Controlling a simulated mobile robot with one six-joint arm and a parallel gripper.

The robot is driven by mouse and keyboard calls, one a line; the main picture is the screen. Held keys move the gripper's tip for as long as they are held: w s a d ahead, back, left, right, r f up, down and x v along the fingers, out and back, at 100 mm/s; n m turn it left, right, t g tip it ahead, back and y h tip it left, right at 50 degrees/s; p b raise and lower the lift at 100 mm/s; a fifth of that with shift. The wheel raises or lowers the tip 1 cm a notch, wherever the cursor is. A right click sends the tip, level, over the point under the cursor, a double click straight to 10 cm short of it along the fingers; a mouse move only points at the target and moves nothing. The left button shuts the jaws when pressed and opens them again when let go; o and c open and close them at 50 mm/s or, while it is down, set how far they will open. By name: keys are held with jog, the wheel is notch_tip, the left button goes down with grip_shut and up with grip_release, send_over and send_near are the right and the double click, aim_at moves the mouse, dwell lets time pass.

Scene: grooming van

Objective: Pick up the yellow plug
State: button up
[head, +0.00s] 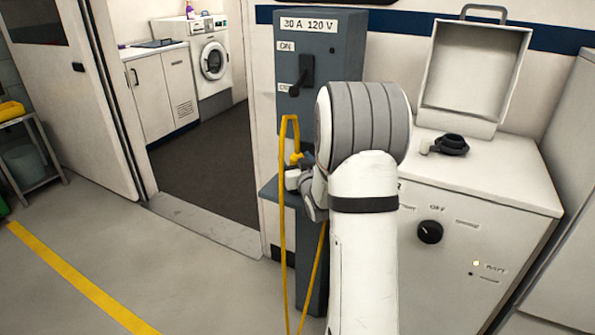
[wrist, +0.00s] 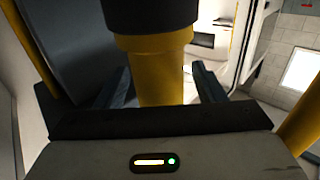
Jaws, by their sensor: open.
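The yellow plug (wrist: 163,78) stands between the two dark fingers of my gripper (wrist: 163,88) in the wrist view, with a black part at its top. The fingers are open, with a visible gap on each side of the plug. In the head view the plug (head: 297,158) is small, in front of the blue-grey power pedestal (head: 318,60). My gripper is at the plug there, largely hidden behind my own arm. A yellow cable (head: 284,220) loops up beside the plug and hangs down toward the floor.
The pedestal has a black lever (head: 306,72) and a small blue ledge (head: 268,190). A white cabinet (head: 480,190) with a raised lid (head: 462,75) and black knob stands right. An open doorway shows a washing machine (head: 212,60).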

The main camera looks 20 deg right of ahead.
jog(key=shift+w, duration=0.4)
jog(key=shift+c, duration=0.2)
jog(key=c, duration=1.2)
jog(key=shift+r, duration=0.1)
